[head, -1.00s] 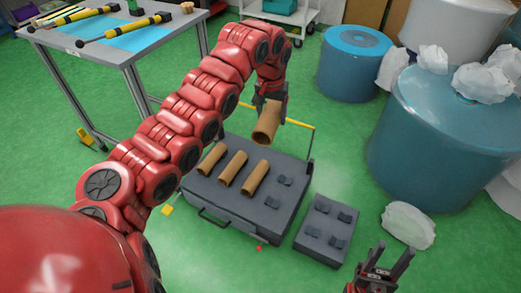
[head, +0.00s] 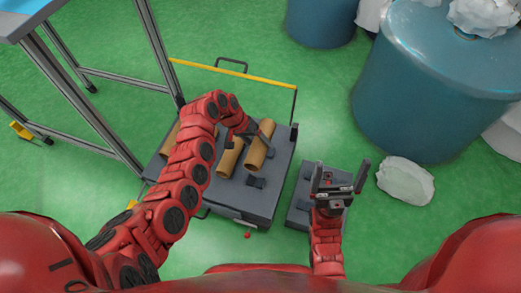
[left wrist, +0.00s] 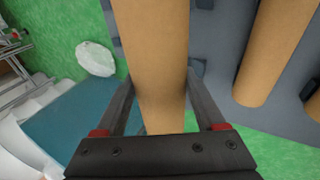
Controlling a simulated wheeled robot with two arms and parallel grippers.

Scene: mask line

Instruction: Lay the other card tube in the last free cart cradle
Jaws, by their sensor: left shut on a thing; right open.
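My left gripper (head: 257,137) is shut on a brown card tube (head: 262,152), which also shows between the fingers in the left wrist view (left wrist: 155,60). The tube is over the right part of the grey cart (head: 240,205). A dark cradle (head: 256,182) shows just below its near end; I cannot tell whether the tube touches its cradle. Another tube (head: 229,160) lies on the cart to its left, and a further tube (head: 170,139) is partly hidden by my left arm. My right gripper (head: 341,172) is open and empty, right of the cart.
A grey block with cradles (head: 302,205) lies partly behind my right gripper. The cart has a yellow handle bar (head: 230,73) at its far side. A large blue drum (head: 440,110) and a white crumpled piece (head: 405,181) are at right. A table leg (head: 160,50) stands at left.

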